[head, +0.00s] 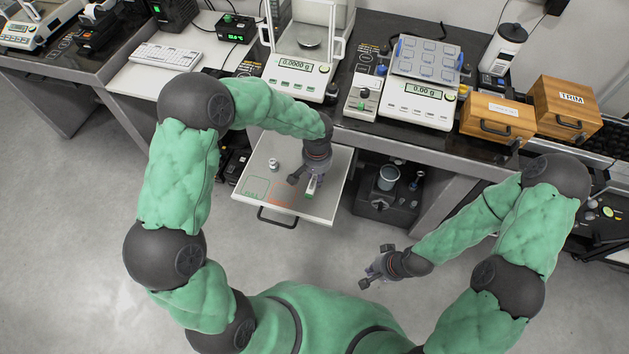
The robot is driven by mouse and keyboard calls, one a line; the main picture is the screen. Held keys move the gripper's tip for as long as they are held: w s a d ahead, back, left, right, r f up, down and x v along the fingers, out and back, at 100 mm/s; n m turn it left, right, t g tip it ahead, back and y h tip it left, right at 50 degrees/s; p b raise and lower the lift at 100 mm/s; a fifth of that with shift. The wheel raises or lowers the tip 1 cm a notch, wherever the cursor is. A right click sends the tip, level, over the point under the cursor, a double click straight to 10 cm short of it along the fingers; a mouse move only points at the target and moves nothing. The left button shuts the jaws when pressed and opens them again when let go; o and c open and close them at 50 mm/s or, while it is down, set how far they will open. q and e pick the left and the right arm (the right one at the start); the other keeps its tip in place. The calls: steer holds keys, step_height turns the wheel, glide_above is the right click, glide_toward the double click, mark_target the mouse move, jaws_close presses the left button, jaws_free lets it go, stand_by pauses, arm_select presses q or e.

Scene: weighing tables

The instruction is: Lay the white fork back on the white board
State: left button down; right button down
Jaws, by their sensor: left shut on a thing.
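The white board (325,208) is pulled out from under the middle table, with a dark handle on its front edge and green and orange outlines on its top. My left gripper (306,188) is over the right part of the board, pointing down. It is shut on a small white piece with some green, which looks like the white fork (313,184). The gripper hides part of the fork, and I cannot tell whether the fork touches the board. My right gripper (371,275) hangs over the floor, apart from the board.
A small metal weight (274,165) stands on the board, left of my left gripper. A dark case with a cup (388,178) is right of the board. Two balances (300,75) (418,105) and wooden boxes (497,118) stand on the table above. The floor in front is clear.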

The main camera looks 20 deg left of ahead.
mark_target(315, 178)
arm_select(q)
steer(key=shift+w+a+f, duration=0.4)
steer(key=shift+a+f, duration=0.05)
steer(key=shift+f, duration=0.25)
steer(key=shift+w+a+f+b, duration=0.1)
steer(key=shift+f+b, duration=0.45)
steer(key=shift+f, duration=0.35)
steer(key=shift+w+a+f+b, duration=0.1)
steer(key=shift+f+b, duration=0.45)
steer(key=shift+f, duration=0.3)
steer(key=shift+f, duration=0.15)
steer(key=c, duration=0.9)
jaws_free()
steer(key=shift+o, duration=0.2)
steer(key=shift+r, duration=0.35)
steer(key=r+p, duration=0.1)
steer(key=r, duration=0.3)
steer(key=r+p, duration=0.2)
steer(key=r, duration=0.1)
steer(key=r+p, duration=0.1)
steer(key=r, duration=0.3)
steer(key=shift+s+r+p, duration=0.25)
steer(key=shift+r+p, duration=0.05)
